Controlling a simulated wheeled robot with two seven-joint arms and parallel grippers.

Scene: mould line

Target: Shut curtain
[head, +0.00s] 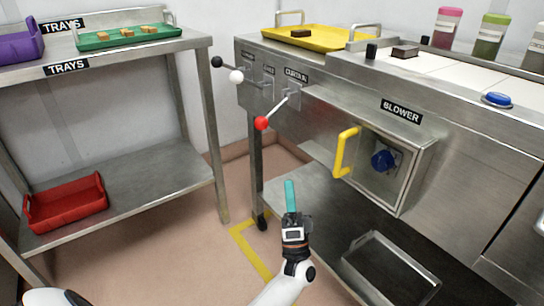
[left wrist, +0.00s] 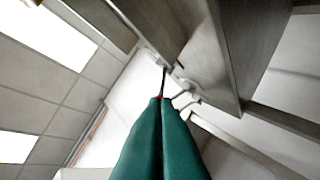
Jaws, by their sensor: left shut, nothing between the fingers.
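The lever under the "CURTAIN" label (head: 296,74) has a thin metal rod and a red knob (head: 262,123), which hangs down and to the left of its mount in the head view. My left gripper (head: 290,188) has teal fingers, pressed together and empty, pointing up. In the head view it appears below and a little right of the red knob, with a gap between them in the picture. In the left wrist view the closed fingers (left wrist: 160,140) point at the lever row, and a bit of red (left wrist: 161,97) shows at their tips. My right gripper is not in view.
Levers with a white knob (head: 236,77) and a black knob (head: 216,62) sit left of the curtain lever. A blower box (head: 400,150) with a yellow handle (head: 345,152) stands at right. A metal rack (head: 150,180) is at left, with open floor between.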

